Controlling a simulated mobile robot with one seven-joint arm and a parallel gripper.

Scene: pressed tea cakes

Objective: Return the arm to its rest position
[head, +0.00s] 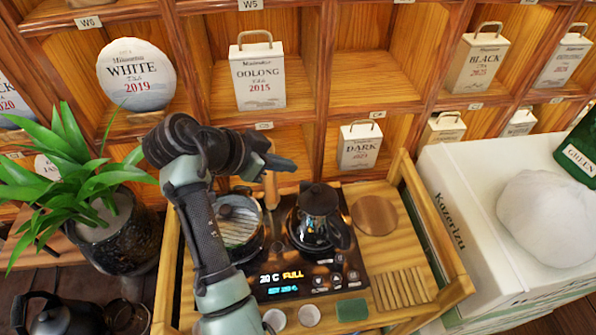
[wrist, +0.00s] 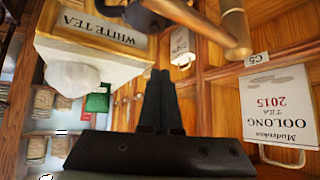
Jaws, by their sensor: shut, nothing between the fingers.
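My arm rises over the wooden tea tray (head: 441,225) and bends to the right at the top. My gripper (head: 290,165) is shut and empty, in front of the shelf below the Oolong 2015 box (head: 257,75). In the wrist view my gripper (wrist: 159,75) shows its two fingers pressed together with nothing between them. The Oolong box also shows upside down at the right of that view (wrist: 279,108). My arm hides part of the tray and of the shelf behind it.
On the tray stand a dark kettle (head: 318,218), a glass pot (head: 240,225), a round wooden disc (head: 374,215) and small cups (head: 309,315). A potted plant (head: 112,235) is left of my arm. A white carton (head: 450,215) carries a white sack (head: 547,218) at right.

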